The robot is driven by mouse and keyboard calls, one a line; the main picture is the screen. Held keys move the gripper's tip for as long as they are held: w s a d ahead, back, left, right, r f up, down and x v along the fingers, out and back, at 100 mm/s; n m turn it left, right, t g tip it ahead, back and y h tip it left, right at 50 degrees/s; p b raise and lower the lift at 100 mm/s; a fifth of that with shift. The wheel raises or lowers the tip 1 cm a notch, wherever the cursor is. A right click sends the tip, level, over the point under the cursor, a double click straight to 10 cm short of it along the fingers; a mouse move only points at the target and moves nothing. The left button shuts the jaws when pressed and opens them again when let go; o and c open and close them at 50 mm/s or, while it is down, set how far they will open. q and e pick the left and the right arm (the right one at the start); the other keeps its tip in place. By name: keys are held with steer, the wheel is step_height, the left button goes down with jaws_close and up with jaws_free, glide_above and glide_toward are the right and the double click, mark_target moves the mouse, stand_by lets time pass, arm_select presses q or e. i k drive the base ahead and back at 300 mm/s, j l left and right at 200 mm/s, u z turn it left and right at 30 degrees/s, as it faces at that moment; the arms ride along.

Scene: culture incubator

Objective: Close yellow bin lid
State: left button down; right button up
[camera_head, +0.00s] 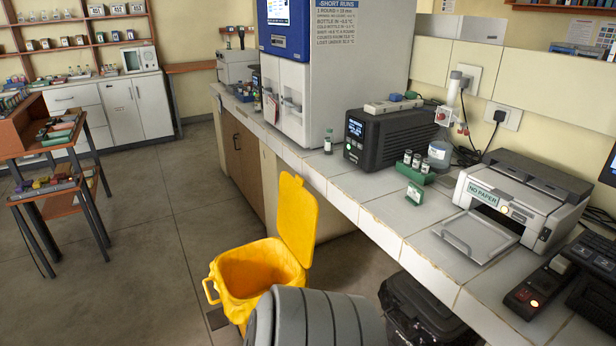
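The yellow bin (250,271) stands on the floor in front of the counter, left of the picture's centre. Its yellow lid (297,217) is open and stands nearly upright on the bin's right side, towards the counter. The bin's mouth is uncovered and its inside shows. A handle sticks out at the bin's left. A grey ribbed shape in front hides part of the bin's lower right. Neither of my grippers is in view.
The tiled counter (352,208) runs along the right, bearing a printer (522,203) with its tray out and a black device (389,137). A black bin (425,308) stands under it. A grey ribbed object (316,318) is close in front. Floor left of the yellow bin is clear.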

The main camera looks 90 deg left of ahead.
mark_target(298, 210)
steer(key=u, duration=3.05)
